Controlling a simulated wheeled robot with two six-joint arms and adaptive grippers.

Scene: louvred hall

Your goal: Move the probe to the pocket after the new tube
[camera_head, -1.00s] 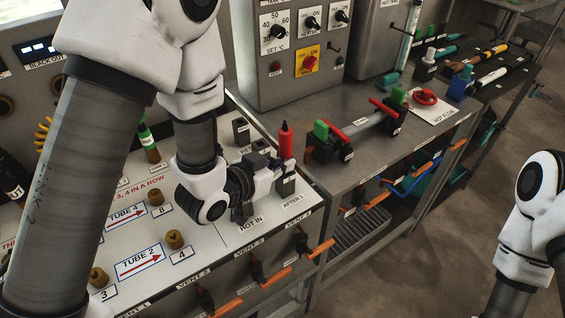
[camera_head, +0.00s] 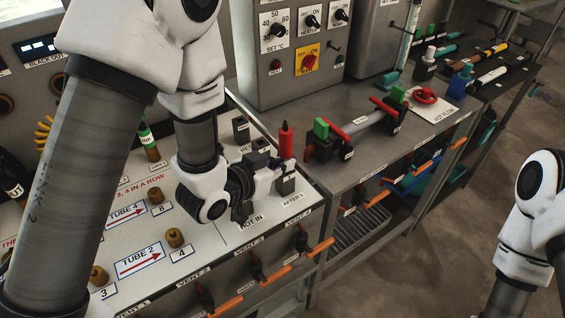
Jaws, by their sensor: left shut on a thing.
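The red probe (camera_head: 285,142) stands upright at the right end of the white panel (camera_head: 215,238). My left gripper (camera_head: 279,168) is shut on its lower part. Just below the probe is a small dark pocket block (camera_head: 286,186) by the label "AFTER 1" (camera_head: 293,198). The fingers hide the probe's lower end, so I cannot tell whether it sits in this pocket. Other dark pocket blocks (camera_head: 241,129) stand farther back on the panel. My right gripper is out of view; only part of my right arm shows at the right edge.
A rig with green blocks and red levers (camera_head: 355,128) stands on the grey bench to the right. The control box (camera_head: 290,50) rises behind. Orange-handled vent valves (camera_head: 304,240) line the panel's front edge. Brass fittings (camera_head: 174,238) stick up from the panel.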

